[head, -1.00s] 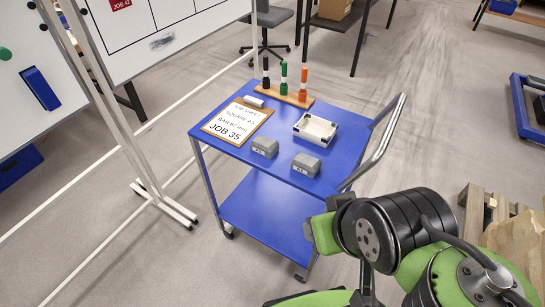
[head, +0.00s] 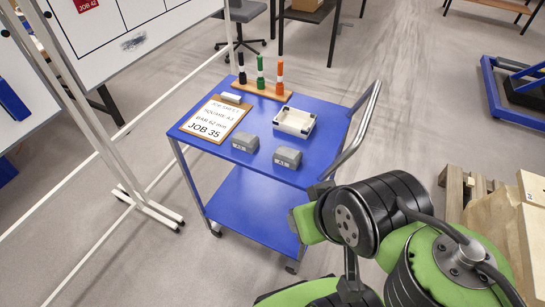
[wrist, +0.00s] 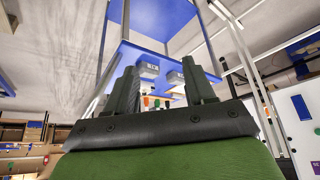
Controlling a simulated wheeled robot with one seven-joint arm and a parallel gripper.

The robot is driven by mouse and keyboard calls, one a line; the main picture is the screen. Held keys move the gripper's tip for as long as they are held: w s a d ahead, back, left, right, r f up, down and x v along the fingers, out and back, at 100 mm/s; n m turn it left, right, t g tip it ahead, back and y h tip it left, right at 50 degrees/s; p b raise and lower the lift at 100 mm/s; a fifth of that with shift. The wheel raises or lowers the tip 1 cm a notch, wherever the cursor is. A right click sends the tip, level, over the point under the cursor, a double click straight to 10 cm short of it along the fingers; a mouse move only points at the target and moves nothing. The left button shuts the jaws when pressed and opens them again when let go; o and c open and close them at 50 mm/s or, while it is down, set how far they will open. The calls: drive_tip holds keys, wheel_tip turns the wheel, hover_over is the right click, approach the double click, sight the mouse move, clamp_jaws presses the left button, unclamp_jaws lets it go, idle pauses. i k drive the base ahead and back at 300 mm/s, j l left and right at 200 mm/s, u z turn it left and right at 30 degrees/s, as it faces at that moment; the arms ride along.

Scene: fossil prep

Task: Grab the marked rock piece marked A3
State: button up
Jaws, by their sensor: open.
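Two grey rock pieces with small pale labels stand on the blue cart's top near its front edge: a left piece (head: 245,141) and a right piece (head: 287,157). The labels are too small to read surely, so I cannot tell which is A3. Both also show in the wrist view, one (wrist: 149,69) near the middle and the other (wrist: 175,77) beside the right finger. My gripper (wrist: 160,75) is open and empty, its two dark fingers apart, still some distance from the pieces. In the head view its fingers are not clearly visible; my arm is at lower right.
The blue cart (head: 255,205) has a metal handle at right. On top are a JOB 35 clipboard (head: 215,118), a white tray (head: 294,121) and a wooden marker holder (head: 262,90). A whiteboard stand (head: 75,110) is at left; a pallet (head: 470,190) is at right.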

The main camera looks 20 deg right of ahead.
sight(246, 142)
drive_tip(key=i+j+u, duration=0.1)
drive_tip(key=j+u, duration=0.3)
drive_tip(key=i+j+u, duration=0.2)
drive_tip(key=j+u, duration=0.2)
drive_tip(key=i+j+u, duration=0.25)
drive_tip(key=j+u, duration=0.15)
